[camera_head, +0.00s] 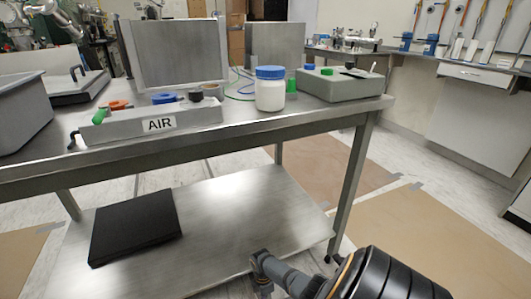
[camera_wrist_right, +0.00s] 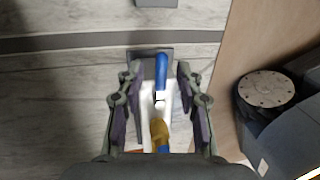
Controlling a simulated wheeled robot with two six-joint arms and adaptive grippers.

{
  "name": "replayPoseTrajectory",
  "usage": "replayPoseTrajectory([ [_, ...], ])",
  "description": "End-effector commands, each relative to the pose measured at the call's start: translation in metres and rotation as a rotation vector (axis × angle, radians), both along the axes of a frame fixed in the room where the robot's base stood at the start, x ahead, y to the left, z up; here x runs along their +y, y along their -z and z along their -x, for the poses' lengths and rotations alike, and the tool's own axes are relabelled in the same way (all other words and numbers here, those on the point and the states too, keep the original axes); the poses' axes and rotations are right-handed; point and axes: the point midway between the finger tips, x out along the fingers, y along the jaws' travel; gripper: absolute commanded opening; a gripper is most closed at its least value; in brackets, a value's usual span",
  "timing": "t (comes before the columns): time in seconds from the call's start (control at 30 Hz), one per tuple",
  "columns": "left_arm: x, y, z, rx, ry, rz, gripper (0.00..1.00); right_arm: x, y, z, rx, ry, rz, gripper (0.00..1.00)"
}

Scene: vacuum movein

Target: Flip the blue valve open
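In the right wrist view, a blue lever handle (camera_wrist_right: 161,75) lies lengthwise between the fingers of my right gripper (camera_wrist_right: 157,72). Below it are a pale, shiny part and a brass-coloured part (camera_wrist_right: 158,130). My right gripper is open, with one finger on each side of the handle and gaps visible; I cannot tell its height above it. In the head view, my right arm comes in at the bottom right and its fingers are not clear. A blue knob (camera_head: 164,98) sits at the back of the grey box labelled AIR (camera_head: 158,125). My left gripper is not in view.
The metal table (camera_head: 240,124) also holds a white jar with a blue lid (camera_head: 270,92), a grey box with a green button (camera_head: 340,85) and a grey bin (camera_head: 20,115). A black slab (camera_head: 135,225) lies on the lower shelf.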

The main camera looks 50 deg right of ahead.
Motion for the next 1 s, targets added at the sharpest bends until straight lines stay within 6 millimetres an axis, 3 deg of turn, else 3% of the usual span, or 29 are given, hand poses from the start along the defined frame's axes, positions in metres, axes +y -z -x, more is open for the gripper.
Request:
replayPoseTrajectory([
  [0.5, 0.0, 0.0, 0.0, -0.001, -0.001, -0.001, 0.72, -0.009, -0.1, -0.018, 0.0, -0.002, 0.002, 0.36],
  [0.67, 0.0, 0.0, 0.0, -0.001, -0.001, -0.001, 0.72, -0.01, -0.111, -0.019, 0.0, -0.003, 0.0, 0.36],
  [1.0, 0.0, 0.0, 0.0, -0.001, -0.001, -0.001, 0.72, -0.009, -0.111, -0.019, 0.001, -0.002, -0.001, 0.36],
])
